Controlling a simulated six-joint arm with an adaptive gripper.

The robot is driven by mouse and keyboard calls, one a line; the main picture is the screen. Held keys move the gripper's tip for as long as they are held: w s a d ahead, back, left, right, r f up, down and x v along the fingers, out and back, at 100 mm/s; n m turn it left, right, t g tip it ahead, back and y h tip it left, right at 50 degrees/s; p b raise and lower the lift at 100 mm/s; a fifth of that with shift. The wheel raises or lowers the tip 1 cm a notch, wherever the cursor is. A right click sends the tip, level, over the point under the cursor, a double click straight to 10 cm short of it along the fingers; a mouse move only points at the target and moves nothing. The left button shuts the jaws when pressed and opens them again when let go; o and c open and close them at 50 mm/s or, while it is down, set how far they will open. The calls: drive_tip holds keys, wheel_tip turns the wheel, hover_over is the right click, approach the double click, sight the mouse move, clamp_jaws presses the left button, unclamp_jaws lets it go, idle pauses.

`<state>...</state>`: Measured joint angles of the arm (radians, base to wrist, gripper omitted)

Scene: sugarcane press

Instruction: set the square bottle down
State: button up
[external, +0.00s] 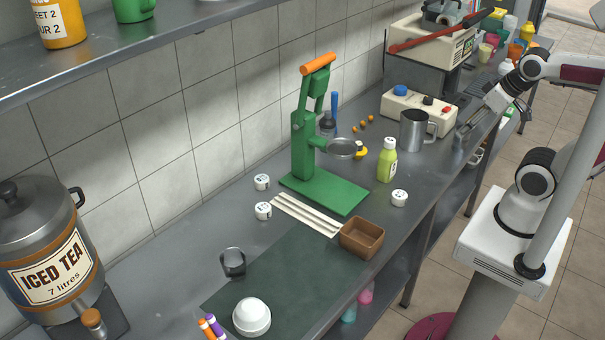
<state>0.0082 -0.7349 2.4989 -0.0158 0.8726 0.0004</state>
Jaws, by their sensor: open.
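A yellow-green bottle (387,161) with a pale cap, which seems to be the square bottle, stands upright on the steel counter, right of the green press (303,150). Nothing is holding it. My gripper (465,132) is open at the counter's right side, beyond the steel jug (416,130) and clear of the bottle. The fingers look empty, though they are small in this view.
A cream box with coloured knobs (418,108) stands behind the jug. A white-lidded jar (399,198) is near the bottle. A brown square bowl (362,238) and white strips (305,215) lie before the press. The dark green mat (290,285) has bare room.

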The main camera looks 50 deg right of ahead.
drive_tip(key=w+d+n+t+h, duration=0.1)
drive_tip(key=w+d, duration=0.3)
drive_tip(key=w, duration=0.3)
drive_tip(key=w+d+f+n+t+h, duration=0.1)
drive_tip(key=w+d+t, duration=0.1)
drive_tip(key=w+d, duration=0.35)
drive_tip(key=w+d+n+t+h, duration=0.1)
drive_tip(key=w+d, duration=0.2)
drive_tip(key=w, duration=0.6)
drive_tip(key=w+a+f+n+t+y, duration=0.1)
drive_tip(key=w+f+n+t+y, duration=0.1)
drive_tip(key=w+f+n+y, duration=0.3)
drive_tip(key=s+a+f+n+y, duration=0.1)
drive_tip(key=a+f+y, duration=0.4)
drive_tip(key=f+y, duration=0.1)
drive_tip(key=s+a+r+t+y, duration=0.1)
drive_tip(key=s+t+y, duration=0.1)
drive_tip(key=s+y, duration=0.4)
drive_tip(key=shift+s+a+r, duration=0.3)
drive_tip(key=shift+s+a, duration=0.1)
drive_tip(key=shift+s, duration=0.05)
drive_tip(key=shift+f, duration=0.1)
wheel_tip(320, 180, down, 8)
drive_tip(key=w+a, duration=0.1)
drive_tip(key=shift+w+r, duration=0.15)
drive_tip(key=shift+r, duration=0.05)
